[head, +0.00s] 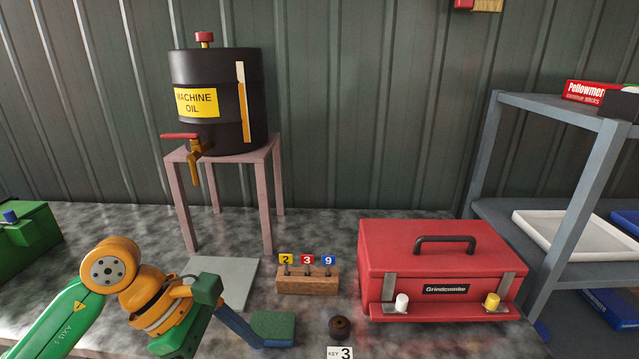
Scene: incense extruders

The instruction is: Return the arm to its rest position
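My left arm comes in from the lower left, green and orange. Its gripper (268,327) is low over the front of the table, with a dark green body and a blue finger ending in a green pad. The finger points right, in front of the grey plate and left of a small dark brown round piece. I see nothing held, but only one finger shows clearly, so its opening cannot be told. My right arm and gripper are not in view.
A grey plate (232,273), a wooden block with numbered tags (307,283), a brown round piece (340,327) and a red Grindcombe box (440,255) stand on the table. A black oil drum (215,80) sits on a pink stand behind. Grey shelves (560,120) rise at right.

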